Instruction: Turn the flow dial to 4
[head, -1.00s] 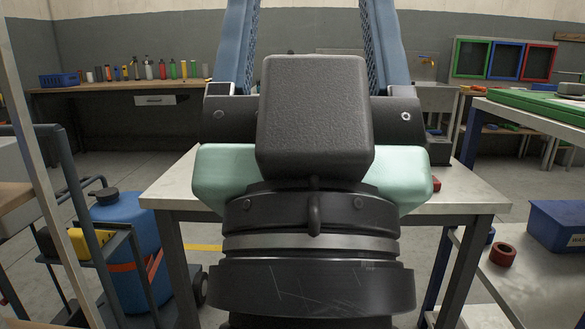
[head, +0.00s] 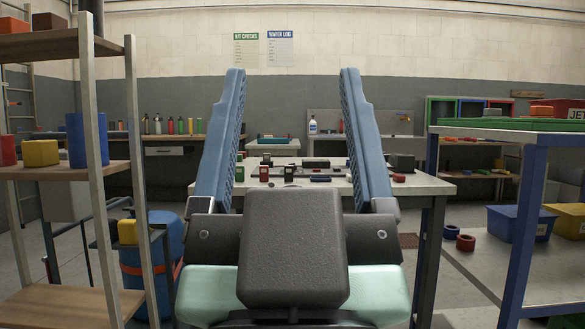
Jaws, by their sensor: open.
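My gripper (head: 292,76) fills the middle of the head view, its two long blue fingers pointing up and spread wide apart. It is open, with nothing between the fingers. Behind and below the fingers is a pale-topped workbench (head: 432,187) with several small red, green and dark items on it. I cannot make out a flow dial, its numbers or a hose reel in this view. My gripper's dark body hides the near part of the bench.
A wooden shelf unit (head: 62,168) with coloured containers stands close on the left. A blue-framed table (head: 530,218) stands close on the right, with a blue bin (head: 517,223) on its lower shelf. A blue drum (head: 145,275) stands behind the left shelf.

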